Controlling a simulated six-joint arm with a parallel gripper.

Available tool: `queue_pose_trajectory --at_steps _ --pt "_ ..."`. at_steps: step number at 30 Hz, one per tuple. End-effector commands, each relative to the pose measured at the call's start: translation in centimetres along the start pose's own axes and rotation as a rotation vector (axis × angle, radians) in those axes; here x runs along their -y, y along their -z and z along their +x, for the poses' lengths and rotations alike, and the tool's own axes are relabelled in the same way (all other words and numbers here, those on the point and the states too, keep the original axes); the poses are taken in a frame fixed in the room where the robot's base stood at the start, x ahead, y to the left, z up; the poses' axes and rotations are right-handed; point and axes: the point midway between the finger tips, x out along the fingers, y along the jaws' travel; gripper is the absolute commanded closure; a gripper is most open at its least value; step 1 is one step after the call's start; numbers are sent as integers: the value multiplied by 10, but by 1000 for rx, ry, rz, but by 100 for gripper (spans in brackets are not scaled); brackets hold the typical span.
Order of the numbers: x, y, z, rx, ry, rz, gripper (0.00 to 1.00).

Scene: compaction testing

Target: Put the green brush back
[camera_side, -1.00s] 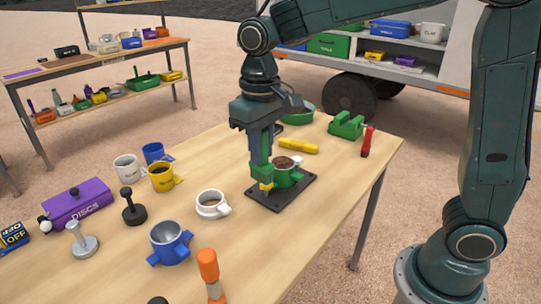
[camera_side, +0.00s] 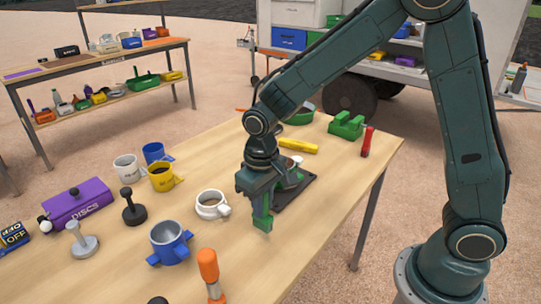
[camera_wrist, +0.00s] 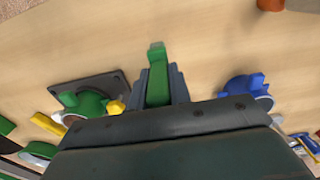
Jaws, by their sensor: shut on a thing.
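The green brush (camera_side: 262,222) hangs below my gripper (camera_side: 261,197), its green lower end over bare table beside the white cup; I cannot tell whether it touches the wood. In the wrist view the green brush (camera_wrist: 157,80) sits between the dark fingers of my gripper (camera_wrist: 160,88), which is shut on it. A black base plate (camera_side: 305,188) is just behind my gripper, with a green mould mostly hidden by my wrist. The green mould (camera_wrist: 86,104) and a yellow piece beside it show in the wrist view.
A white cup (camera_side: 209,209) stands close left of the brush, and a blue mould (camera_side: 170,249) further left. An orange-handled tool (camera_side: 208,264) is at the front. A yellow tool (camera_side: 297,146) and green block (camera_side: 346,125) lie behind. Table right of the brush is clear.

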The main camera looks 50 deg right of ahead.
Motion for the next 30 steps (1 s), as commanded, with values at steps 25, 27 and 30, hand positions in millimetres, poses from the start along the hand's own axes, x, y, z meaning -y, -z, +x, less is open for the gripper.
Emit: queue_pose_trajectory --at_steps 25,27,30 --pt "0 0 43 0 0 0 100" --pt "0 0 43 0 0 0 100" --pt "0 0 46 0 0 0 100"
